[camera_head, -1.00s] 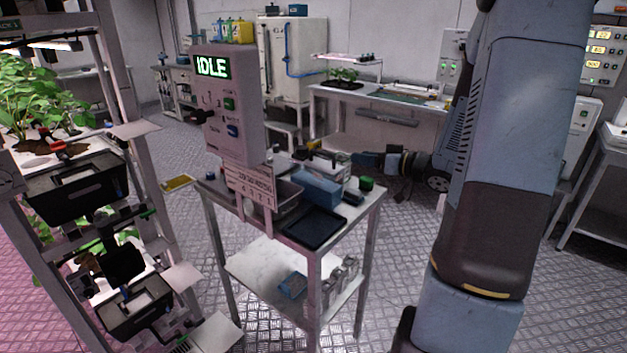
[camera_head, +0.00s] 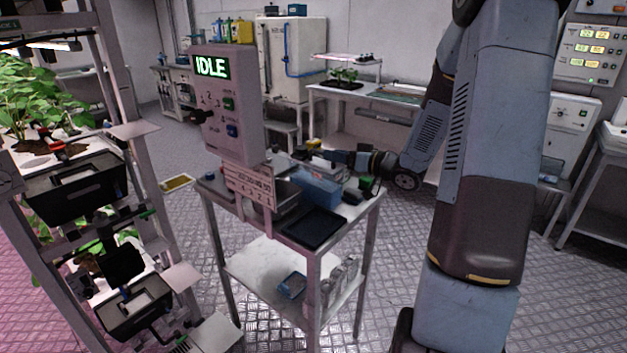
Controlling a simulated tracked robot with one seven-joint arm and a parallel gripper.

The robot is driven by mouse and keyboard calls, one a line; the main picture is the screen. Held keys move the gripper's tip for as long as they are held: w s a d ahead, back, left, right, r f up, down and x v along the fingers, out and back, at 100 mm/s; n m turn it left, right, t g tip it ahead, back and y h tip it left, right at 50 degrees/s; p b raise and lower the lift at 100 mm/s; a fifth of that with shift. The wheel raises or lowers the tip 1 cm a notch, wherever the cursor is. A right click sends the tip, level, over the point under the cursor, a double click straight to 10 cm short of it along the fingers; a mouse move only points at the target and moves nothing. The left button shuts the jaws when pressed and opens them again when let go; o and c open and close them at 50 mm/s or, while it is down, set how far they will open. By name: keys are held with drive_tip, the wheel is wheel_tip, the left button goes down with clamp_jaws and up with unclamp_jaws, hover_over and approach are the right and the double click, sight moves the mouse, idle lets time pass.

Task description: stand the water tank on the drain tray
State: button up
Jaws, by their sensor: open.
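A blue box-shaped tank (camera_head: 317,189), which I take to be the water tank, lies on the cart top behind a flat black tray. That black tray (camera_head: 313,229), which I take to be the drain tray, lies at the cart's front right corner with nothing on it. My gripper (camera_head: 336,160) reaches in from the right at the cart's back edge, just behind and above the tank. It is open. Its fingertips are small and dark here, and I cannot tell whether they touch the tank.
The metal cart (camera_head: 340,216) also holds a grey basin (camera_head: 287,196) and small items. A control box reading IDLE (camera_head: 228,105) stands over its left side. A plant rack (camera_head: 140,180) is at the left. A bench (camera_head: 395,97) stands behind. Checkered floor is open around the cart.

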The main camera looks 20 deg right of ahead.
sight(322, 153)
drive_tip(key=x, duration=0.5)
drive_tip(key=shift+s+a, duration=0.15)
drive_tip(key=shift+s, duration=0.05)
drive_tip(key=shift+c, duration=0.3)
clamp_jaws()
drive_tip(key=shift+r, duration=0.1)
idle(0.8)
